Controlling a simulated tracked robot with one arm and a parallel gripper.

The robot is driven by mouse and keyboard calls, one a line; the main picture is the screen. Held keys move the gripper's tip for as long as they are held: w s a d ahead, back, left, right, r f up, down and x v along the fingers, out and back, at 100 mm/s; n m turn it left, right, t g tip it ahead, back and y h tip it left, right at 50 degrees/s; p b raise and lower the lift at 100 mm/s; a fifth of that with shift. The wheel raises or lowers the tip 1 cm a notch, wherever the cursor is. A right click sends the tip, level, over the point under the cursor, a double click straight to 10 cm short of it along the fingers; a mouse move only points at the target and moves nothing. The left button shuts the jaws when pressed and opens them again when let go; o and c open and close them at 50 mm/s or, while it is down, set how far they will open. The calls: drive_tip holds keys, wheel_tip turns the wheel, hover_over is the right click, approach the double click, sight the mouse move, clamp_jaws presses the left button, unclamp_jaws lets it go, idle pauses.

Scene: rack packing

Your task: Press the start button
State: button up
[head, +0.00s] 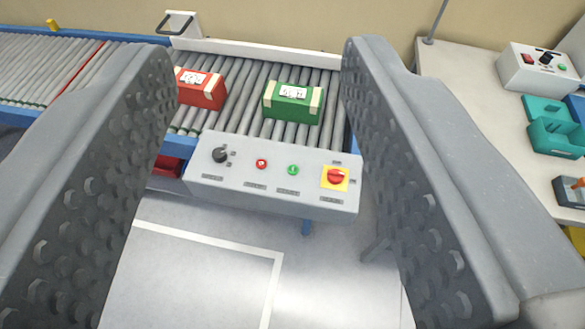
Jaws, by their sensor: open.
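A grey control panel (225,186) is fixed at the near end of a roller conveyor, seen between my gripper's fingers. The labels are too small to read, so I cannot confirm which is the start button. My gripper (258,58) is open and empty, with one large finger on each side of the picture. The panel appears beyond the fingers, and I see no contact.
On the conveyor (236,102) stand a red box (209,97) and a green box (290,113). At the right, a table (461,93) holds a white control box (525,78) and a teal case (553,136). The floor below the panel is clear, with a white line.

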clamp_jaws()
idle(1.5)
